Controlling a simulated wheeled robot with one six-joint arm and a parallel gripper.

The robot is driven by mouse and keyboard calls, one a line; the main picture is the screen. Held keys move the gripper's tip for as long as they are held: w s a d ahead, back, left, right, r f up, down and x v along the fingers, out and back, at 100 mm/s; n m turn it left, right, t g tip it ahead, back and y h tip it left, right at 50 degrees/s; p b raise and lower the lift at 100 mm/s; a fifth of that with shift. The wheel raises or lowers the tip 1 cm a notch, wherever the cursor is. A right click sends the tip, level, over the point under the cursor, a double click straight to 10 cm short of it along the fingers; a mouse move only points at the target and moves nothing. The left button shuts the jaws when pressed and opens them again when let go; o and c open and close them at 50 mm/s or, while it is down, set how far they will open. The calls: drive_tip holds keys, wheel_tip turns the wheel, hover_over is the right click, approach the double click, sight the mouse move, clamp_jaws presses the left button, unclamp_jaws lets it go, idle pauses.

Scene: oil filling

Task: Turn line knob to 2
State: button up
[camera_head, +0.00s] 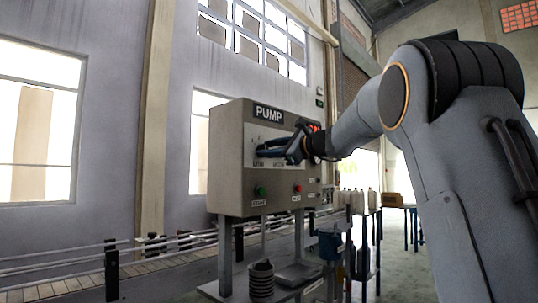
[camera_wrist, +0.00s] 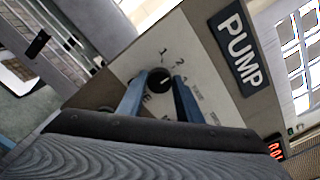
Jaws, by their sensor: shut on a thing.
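The line knob (camera_wrist: 159,80) is a small round black knob on the grey pump panel (camera_head: 230,165). In the wrist view it sits between the two blue fingers of my gripper (camera_wrist: 160,84), one on each side. The dial marks 1 and 2 show just above and to the right of the knob. I cannot read clearly which mark the knob points at. In the head view my gripper (camera_head: 265,151) reaches the upper part of the panel face from the right, and its fingers hide the knob there.
A green button (camera_head: 261,190) and a red button (camera_head: 297,188) sit low on the panel. A red display (camera_wrist: 276,150) also shows on it. Below stands a table with a dark ribbed cylinder (camera_head: 261,279). A conveyor (camera_head: 75,284) runs at left.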

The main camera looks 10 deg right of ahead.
idle(0.3)
drive_tip(key=o, duration=1)
drive_tip(key=shift+o, duration=0.2)
drive_tip(key=b+v, duration=0.1)
drive_tip(key=v, duration=0.6)
drive_tip(key=shift+s+d, duration=0.25)
drive_tip(key=shift+s, duration=0.05)
drive_tip(key=shift+f, duration=0.1)
